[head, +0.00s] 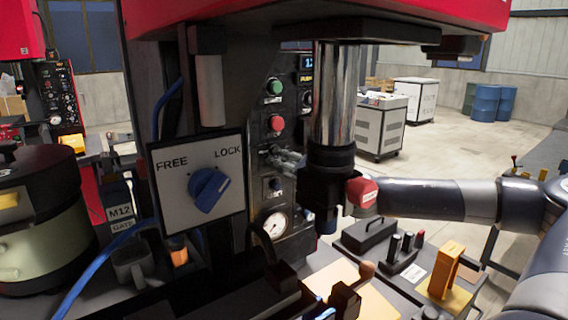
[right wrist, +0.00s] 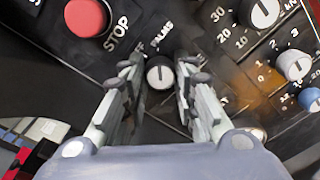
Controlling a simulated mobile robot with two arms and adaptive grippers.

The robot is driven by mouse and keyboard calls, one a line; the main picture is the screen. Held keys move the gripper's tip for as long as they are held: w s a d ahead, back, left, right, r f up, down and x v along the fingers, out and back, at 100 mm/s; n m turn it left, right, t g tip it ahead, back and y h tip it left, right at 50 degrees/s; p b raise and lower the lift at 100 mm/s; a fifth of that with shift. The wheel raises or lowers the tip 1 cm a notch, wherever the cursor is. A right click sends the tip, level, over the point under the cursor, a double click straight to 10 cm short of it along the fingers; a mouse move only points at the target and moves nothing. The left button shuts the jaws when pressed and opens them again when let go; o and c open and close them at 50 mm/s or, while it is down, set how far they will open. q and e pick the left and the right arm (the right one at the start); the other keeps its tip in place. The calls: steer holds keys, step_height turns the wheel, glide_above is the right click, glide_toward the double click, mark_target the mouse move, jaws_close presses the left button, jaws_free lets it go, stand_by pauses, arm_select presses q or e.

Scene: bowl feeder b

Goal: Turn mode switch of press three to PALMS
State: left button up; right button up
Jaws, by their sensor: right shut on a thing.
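In the right wrist view my right gripper (right wrist: 160,82) has its two fingers on either side of the mode switch (right wrist: 160,74), a small round knob with a pale face on a black panel. It is shut on this knob. The word PALMS is printed just above the knob, with another label, partly hidden, to its left. A short dark mark on the knob points roughly up; its exact setting is hard to read. In the head view the gripper (head: 286,159) shows at the press panel (head: 292,100), and the knob is hidden there. My left gripper is not in view.
A red STOP button (right wrist: 88,17) sits close to the upper left of the fingers. Other dials (right wrist: 264,12) are to the right. In the head view the shiny press column (head: 334,95) stands before my right arm. A FREE/LOCK plate (head: 199,185) hangs left of the panel.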

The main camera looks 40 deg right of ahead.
steer(key=o, duration=1.1)
steer(key=shift+s, duration=0.1)
steer(key=s, duration=0.7)
steer(key=s+a, duration=0.1)
steer(key=s, duration=0.3)
steer(key=shift+s+a+r, duration=0.1)
steer(key=shift+s+r, duration=0.2)
steer(key=shift+s, duration=0.05)
